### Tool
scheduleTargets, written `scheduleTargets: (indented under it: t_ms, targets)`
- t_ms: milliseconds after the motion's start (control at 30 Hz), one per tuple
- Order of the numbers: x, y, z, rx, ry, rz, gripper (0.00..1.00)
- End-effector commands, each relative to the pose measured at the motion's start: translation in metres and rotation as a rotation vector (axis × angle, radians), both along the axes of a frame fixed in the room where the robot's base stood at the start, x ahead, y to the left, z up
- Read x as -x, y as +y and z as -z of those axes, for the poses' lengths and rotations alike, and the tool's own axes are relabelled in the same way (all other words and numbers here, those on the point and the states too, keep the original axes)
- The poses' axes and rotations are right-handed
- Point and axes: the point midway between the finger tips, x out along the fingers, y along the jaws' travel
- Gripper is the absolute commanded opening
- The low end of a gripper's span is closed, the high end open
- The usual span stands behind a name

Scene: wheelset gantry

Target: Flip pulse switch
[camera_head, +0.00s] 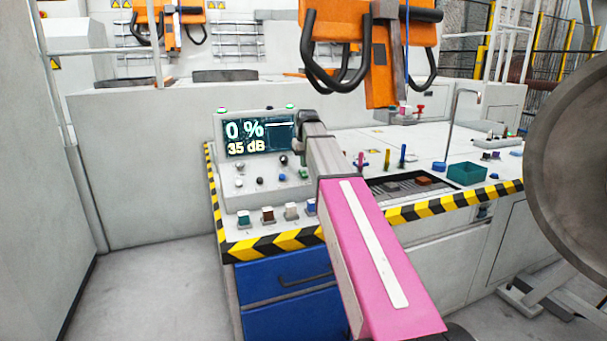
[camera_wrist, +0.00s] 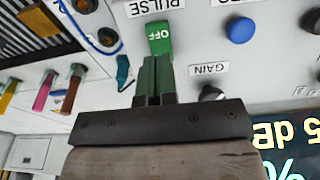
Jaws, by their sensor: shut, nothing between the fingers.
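The pulse switch (camera_wrist: 160,38) is a small green rocker marked OFF, below a PULSE label (camera_wrist: 153,6) in the wrist view. My gripper (camera_wrist: 156,58) is shut and empty, with its dark green-tinted fingers together. The fingertips are right at the near edge of the switch; I cannot tell whether they touch it. In the head view my arm reaches over the control panel (camera_head: 232,176), and I cannot make out the switch clearly there. The panel's display (camera_head: 258,136) reads 0 % and 35 dB.
Around the switch in the wrist view are a blue button (camera_wrist: 240,29), a dark gain knob (camera_wrist: 211,93) and several coloured pens (camera_wrist: 44,90). In the head view, an orange handled unit (camera_head: 372,45) hangs above the bench. A large grey wheel (camera_head: 570,160) stands at right.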

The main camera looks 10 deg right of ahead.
Motion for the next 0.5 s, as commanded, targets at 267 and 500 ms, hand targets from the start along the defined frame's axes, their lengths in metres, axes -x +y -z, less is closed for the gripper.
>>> scheduleTargets:
  t_ms: [267,500]
  targets:
    - [0.0000,0.0000,0.0037,0.000,0.000,0.000,0.00]
    - [0.0000,0.0000,0.0068,0.000,0.000,0.000,0.00]
